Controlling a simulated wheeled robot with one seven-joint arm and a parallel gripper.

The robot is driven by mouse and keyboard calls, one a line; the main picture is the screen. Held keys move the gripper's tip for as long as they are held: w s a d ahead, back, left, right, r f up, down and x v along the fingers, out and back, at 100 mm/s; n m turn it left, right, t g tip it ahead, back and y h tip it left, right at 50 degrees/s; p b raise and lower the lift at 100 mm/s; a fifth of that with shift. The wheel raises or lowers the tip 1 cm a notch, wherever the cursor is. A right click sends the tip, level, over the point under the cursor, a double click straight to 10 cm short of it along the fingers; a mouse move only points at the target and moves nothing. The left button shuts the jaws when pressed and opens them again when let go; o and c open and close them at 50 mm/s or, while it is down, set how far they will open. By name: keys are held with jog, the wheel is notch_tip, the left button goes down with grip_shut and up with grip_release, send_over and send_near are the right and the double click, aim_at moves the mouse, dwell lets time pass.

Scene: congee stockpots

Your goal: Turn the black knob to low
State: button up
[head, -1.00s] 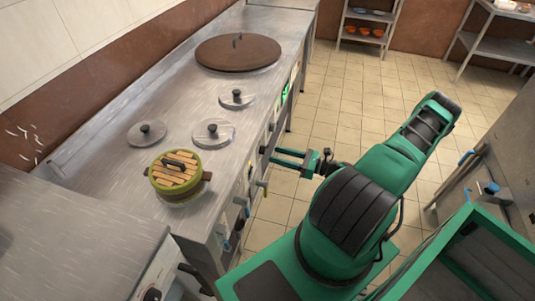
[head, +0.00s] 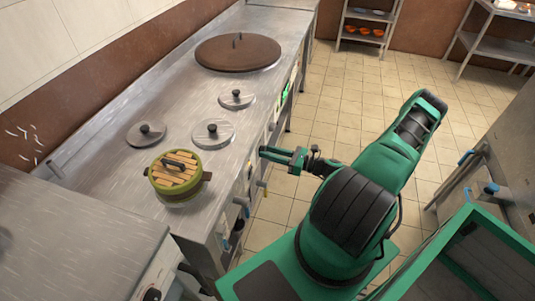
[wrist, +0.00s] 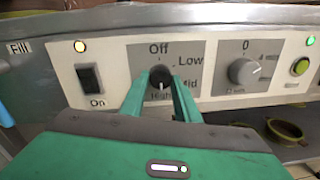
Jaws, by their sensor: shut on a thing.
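The black knob (wrist: 161,74) is on the grey control panel in the wrist view, with Off printed above it, Low at upper right, Mid at right and High below. A small pale mark shows at the knob's lower edge, toward High. My gripper (wrist: 160,84) is shut on the knob, one green finger on each side. The fingers partly cover the High label. In the head view my gripper (head: 268,153) reaches the front edge of the steel counter; the knob itself is hidden there.
A black On switch (wrist: 90,78) sits left of the knob and a grey timer dial (wrist: 244,72) right of it. A green pot with a wooden lid (head: 177,172) and several round lids stand on the counter.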

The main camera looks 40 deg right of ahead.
jog(key=shift+n, duration=0.3)
jog(key=n+y, duration=0.1)
jog(key=n, duration=1.1)
jog(key=n+y, duration=0.1)
jog(key=n, duration=1.1)
jog(key=shift+d+f+g, duration=0.1)
jog(key=shift+d+g, duration=0.1)
jog(key=shift+g, duration=0.2)
jog(key=o, duration=0.9)
jog(key=shift+c, duration=0.2)
jog(key=shift+o, duration=0.9)
jog(key=shift+w, duration=0.1)
